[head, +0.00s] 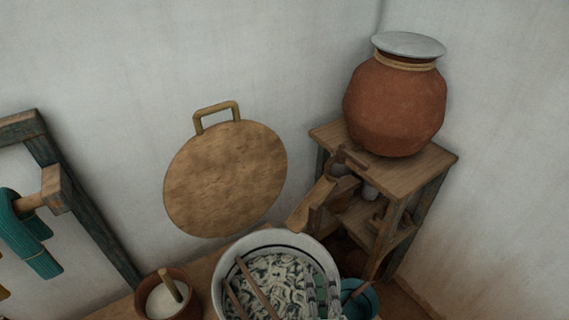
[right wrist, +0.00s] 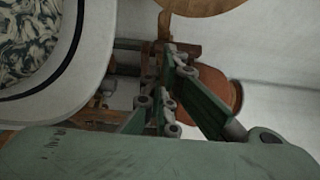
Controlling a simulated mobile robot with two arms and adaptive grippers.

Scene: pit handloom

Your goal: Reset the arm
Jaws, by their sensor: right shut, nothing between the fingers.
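My right gripper (head: 322,290) shows small and partly cut off at the bottom of the head view, at the right side of the white basin (head: 226,262). In the right wrist view its green linkage and fingers (right wrist: 170,60) come together, shut with nothing between them. The basin's rim (right wrist: 72,70) is to the left of the fingers there. I cannot tell whether the gripper touches the rim. My left gripper is not in view.
The basin holds grey-white twisted material and sticks. A brown bowl (head: 190,306) with a stick stands left of it, a teal pot (head: 370,298) right. A clay pot (head: 395,105) stands on a wooden shelf stand (head: 432,160). A round board (head: 225,180) leans on the wall.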

